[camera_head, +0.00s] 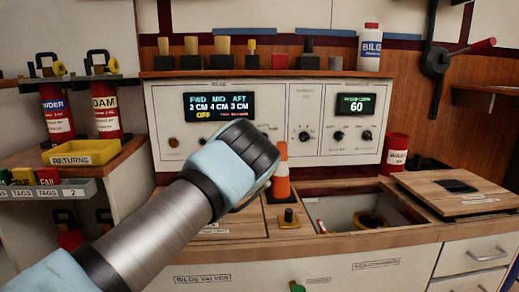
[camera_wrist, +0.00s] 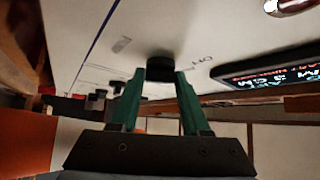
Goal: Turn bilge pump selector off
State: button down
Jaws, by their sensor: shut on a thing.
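The white bilge panel (camera_head: 171,111) fills the middle of the head view. Its display (camera_head: 219,106) reads FWD 2 CM, MID 4 CM, AFT 3 CM, with a yellow OFF and small red text below. In the wrist view, my gripper (camera_wrist: 160,82) has its two green fingers shut on a black knob (camera_wrist: 160,65) on the panel, seemingly the bilge pump selector. The knob's pointer cannot be made out. Marks are printed beside it, and the display (camera_wrist: 280,76) shows upside down at right. In the head view my wrist hides the knob and fingers.
An orange and white cone (camera_head: 281,187) stands just right of my wrist. Other knobs (camera_head: 304,136) and a second display (camera_head: 356,104) reading 60 are to the right. A yellow returns tray (camera_head: 82,153) is left.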

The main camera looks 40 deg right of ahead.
jog(key=shift+f+n+t+h+b, duration=0.15)
jog(key=shift+n+t+h+b, duration=0.4)
jog(key=shift+n, duration=0.65)
jog(key=shift+t, duration=0.35)
jog(key=shift+c, duration=1.9)
grip_release()
jog(key=s+a+p, duration=0.2)
jog(key=a, duration=0.5)
jog(key=s+a+f+p, duration=0.1)
jog(key=s+a+p, duration=0.1)
jog(key=a, duration=0.5)
jog(key=shift+f, duration=0.25)
jog(key=shift+s+y, duration=0.15)
jog(key=shift+y, duration=0.1)
